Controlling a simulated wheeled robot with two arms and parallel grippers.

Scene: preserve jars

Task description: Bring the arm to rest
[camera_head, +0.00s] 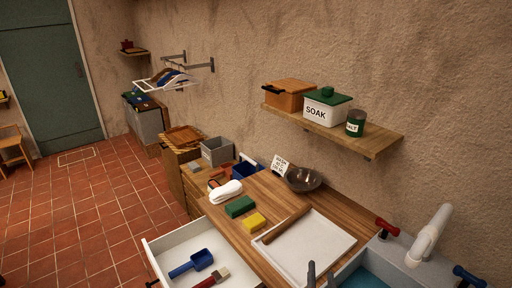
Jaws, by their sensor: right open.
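My right gripper (321,271) shows at the bottom edge as two grey fingers standing apart, with nothing seen between them. It is open, in front of the white tray (318,251) on the wooden counter and beside the sink basin (367,278). The rest of my right arm is below the picture. My left gripper is not in view.
An open white drawer (159,261) holds a blue scoop (190,264) and a red-handled brush (212,279). A rolling pin (287,224), yellow sponge (254,221), green block (240,206) and dark bowl (304,179) occupy the counter. A loaded shelf (375,143) juts above.

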